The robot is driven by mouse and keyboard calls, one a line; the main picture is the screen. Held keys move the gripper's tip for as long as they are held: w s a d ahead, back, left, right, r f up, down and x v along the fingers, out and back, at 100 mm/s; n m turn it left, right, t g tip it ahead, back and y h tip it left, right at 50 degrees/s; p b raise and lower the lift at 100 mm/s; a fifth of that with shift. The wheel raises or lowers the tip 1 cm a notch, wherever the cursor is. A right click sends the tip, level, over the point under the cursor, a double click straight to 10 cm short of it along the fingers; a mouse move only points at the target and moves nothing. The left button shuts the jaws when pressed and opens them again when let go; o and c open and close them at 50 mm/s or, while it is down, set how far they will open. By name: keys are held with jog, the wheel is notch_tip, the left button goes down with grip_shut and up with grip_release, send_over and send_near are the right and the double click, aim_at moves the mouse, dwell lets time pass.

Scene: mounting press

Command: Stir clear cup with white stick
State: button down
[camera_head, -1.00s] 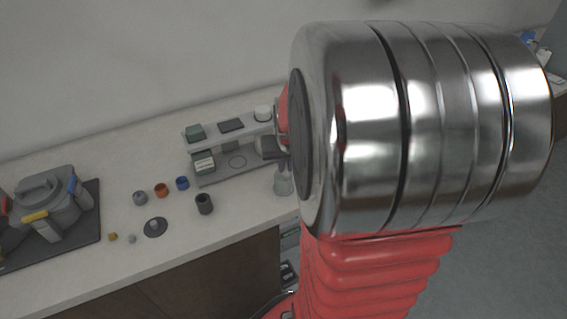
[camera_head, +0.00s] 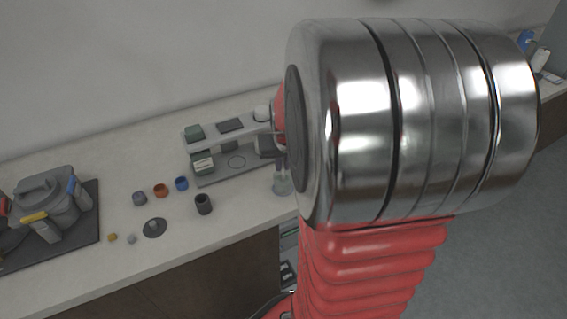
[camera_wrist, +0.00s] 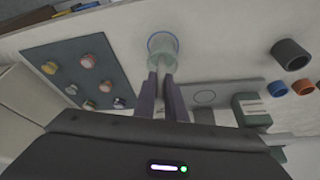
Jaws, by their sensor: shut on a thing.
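The clear cup (camera_head: 282,185) stands on the white counter near its front edge, to the left of my big metal wrist in the head view. It also shows in the wrist view (camera_wrist: 163,45), straight beyond my fingertips. My gripper (camera_wrist: 163,78) has its two dark fingers close together, pointing at the cup's opening, with the tips at or just over the rim. It is shut on the white stick, of which only a pale sliver between the fingers can be made out. I cannot tell how deep the stick's lower end is in the cup. My arm hides part of the area.
A grey rack (camera_head: 237,166) with dark boxes stands just behind and left of the cup. A dark cylinder (camera_head: 204,204), small blue (camera_head: 182,183) and orange (camera_head: 161,190) rings and a round disc (camera_head: 155,228) lie further left. A grey machine (camera_head: 52,207) stands far left.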

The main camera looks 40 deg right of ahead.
jog(key=shift+r, duration=0.1)
jog(key=shift+r, duration=3)
jog(key=shift+r, duration=2.55)
